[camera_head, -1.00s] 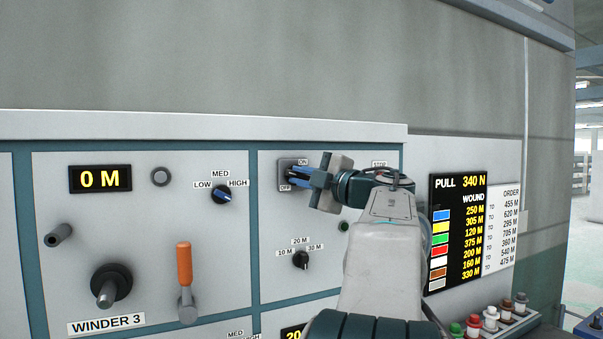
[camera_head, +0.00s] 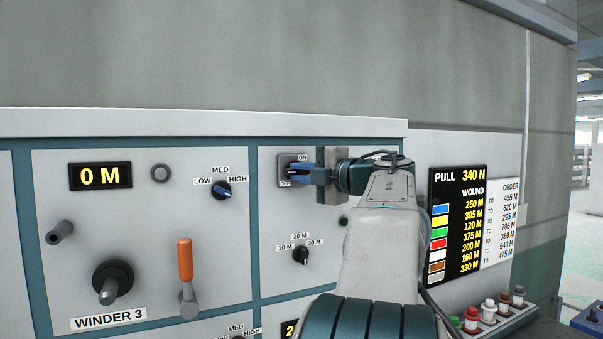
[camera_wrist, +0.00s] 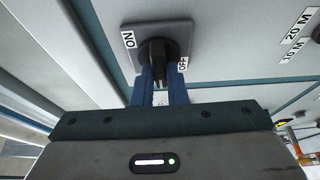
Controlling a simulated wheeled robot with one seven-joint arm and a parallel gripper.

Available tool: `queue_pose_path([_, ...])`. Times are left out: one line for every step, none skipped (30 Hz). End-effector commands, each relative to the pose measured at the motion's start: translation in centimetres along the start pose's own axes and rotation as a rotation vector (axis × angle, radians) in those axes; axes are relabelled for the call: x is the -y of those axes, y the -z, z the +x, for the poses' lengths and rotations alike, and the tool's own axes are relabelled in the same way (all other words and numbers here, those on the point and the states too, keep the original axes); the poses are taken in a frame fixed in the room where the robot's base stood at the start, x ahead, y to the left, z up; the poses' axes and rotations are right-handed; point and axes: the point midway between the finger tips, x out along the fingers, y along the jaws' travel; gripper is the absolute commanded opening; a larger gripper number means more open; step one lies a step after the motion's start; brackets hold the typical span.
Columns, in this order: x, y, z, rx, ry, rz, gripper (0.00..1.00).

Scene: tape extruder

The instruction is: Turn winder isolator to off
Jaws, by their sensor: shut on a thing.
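The winder isolator is a black rotary knob on a grey square plate (camera_head: 284,165) on the upper right panel. Its plate carries an ON label at the upper right and an OFF label (camera_head: 285,183) at the lower left. In the wrist view the black knob (camera_wrist: 158,50) sits between ON on the left and OFF on the right. My gripper (camera_head: 298,171) reaches in from the right, its blue fingers shut on the knob. The fingers also show in the wrist view (camera_wrist: 158,82). The fingers and palm partly hide the switch, and I cannot tell exactly where the knob points.
A black selector knob (camera_head: 301,254) with metre labels is below the isolator. A green button (camera_head: 343,221) is close to my arm. To the left are a LOW/MED/HIGH knob (camera_head: 222,189) and an orange-handled lever (camera_head: 185,260). A lit display (camera_head: 458,232) stands at right.

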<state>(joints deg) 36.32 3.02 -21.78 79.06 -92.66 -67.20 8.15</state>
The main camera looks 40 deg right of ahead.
Motion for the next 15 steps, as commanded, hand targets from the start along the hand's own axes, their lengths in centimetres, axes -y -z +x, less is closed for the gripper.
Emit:
queue_pose_path([0.12,-0.02,0.02,0.0,0.003,-0.001,0.0])
queue_pose_path([0.12,-0.02,0.02,0.0,0.003,-0.001,0.0])
queue_pose_path([0.12,-0.02,0.01,0.0,0.003,-0.001,0.0])
queue_pose_path([0.12,-0.02,0.01,0.0,0.003,-0.001,0.21])
queue_pose_path([0.11,-0.02,0.01,0.0,0.003,-0.001,0.29])
queue_pose_path([0.1,-0.02,0.01,0.0,0.002,-0.001,0.35])
queue_pose_path([0.1,-0.01,0.01,0.0,0.002,-0.001,0.35])
queue_pose_path([0.09,-0.01,0.01,0.0,0.002,0.0,0.35])
queue_pose_path([0.08,-0.01,0.01,0.0,0.002,0.0,0.35])
queue_pose_path([0.07,-0.01,0.01,0.0,0.001,0.0,0.35])
queue_pose_path([0.06,-0.01,0.0,0.0,0.001,0.0,0.35])
queue_pose_path([0.05,-0.01,0.0,0.0,0.001,0.0,0.35])
queue_pose_path([0.05,-0.01,-0.01,0.0,0.001,0.0,0.35])
queue_pose_path([0.05,-0.01,-0.05,0.0,0.001,0.0,0.35])
queue_pose_path([0.06,-0.02,-0.18,0.001,0.001,0.0,0.35])
